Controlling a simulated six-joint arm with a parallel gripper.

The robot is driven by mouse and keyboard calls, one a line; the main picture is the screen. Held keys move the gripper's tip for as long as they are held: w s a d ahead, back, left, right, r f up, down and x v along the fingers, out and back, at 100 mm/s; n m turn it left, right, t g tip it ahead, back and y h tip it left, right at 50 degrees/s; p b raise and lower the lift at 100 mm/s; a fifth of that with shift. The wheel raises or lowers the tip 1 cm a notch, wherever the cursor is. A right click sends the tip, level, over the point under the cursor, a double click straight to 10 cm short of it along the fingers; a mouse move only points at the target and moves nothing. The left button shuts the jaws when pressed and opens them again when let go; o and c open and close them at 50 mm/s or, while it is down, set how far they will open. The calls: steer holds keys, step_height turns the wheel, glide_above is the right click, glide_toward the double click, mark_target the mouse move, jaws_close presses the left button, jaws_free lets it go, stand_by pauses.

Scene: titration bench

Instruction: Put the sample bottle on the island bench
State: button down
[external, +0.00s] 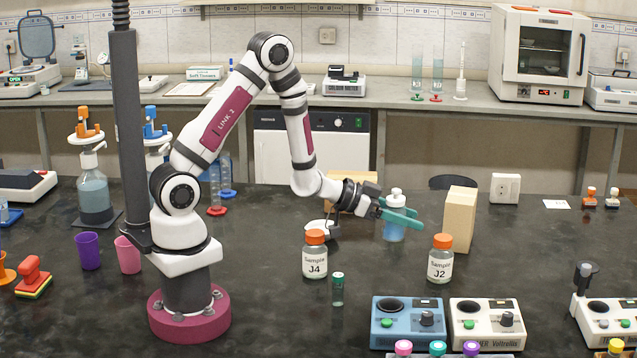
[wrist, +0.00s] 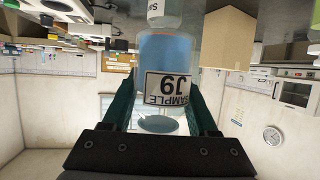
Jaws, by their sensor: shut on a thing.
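My gripper (external: 400,216), with green fingers, is shut on a bottle of blue liquid with a white top (external: 396,231). In the external view the bottle looks upright over the dark bench top (external: 270,275); I cannot tell whether its base touches it. In the wrist view the bottle (wrist: 168,55) stands between the two fingers (wrist: 165,105), and its label, upside down in the picture, reads Sample J9. Two orange-capped bottles stand on the dark bench: Sample J4 (external: 315,257) left of the gripper and Sample J2 (external: 440,262) to its right.
A wooden block (external: 458,220) stands close right of the held bottle. A small green-capped vial (external: 338,290) stands in front. Blue (external: 407,338) and white (external: 486,335) instruments sit at the front edge.

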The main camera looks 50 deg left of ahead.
steer(key=w+a+r+n+t+y, duration=0.1)
steer(key=a+n+y, duration=0.55)
steer(key=a, duration=0.55)
steer(key=w+a+n+y, duration=0.1)
steer(key=a+n+y, duration=0.5)
steer(key=a, duration=0.6)
steer(key=s+a+f+n+g+y, duration=0.1)
steer(key=s+a+n+g+y, duration=0.95)
steer(key=s+a, duration=0.7)
steer(key=s+a+f, duration=0.2)
steer(key=a, duration=0.1)
steer(key=s+a+f+h, duration=0.1)
steer(key=s+a+f, duration=0.1)
steer(key=a, duration=0.1)
steer(key=s+a+f+n+h, duration=0.1)
steer(key=s+a+f, duration=0.1)
steer(key=f, duration=0.1)
steer(key=shift+s+a+g, duration=0.1)
steer(key=shift+a+g, duration=0.15)
steer(key=shift+a, duration=0.15)
steer(key=shift+f, duration=1.95)
steer(key=shift+f, duration=0.15)
steer(key=shift+c, duration=0.9)
jaws_free()
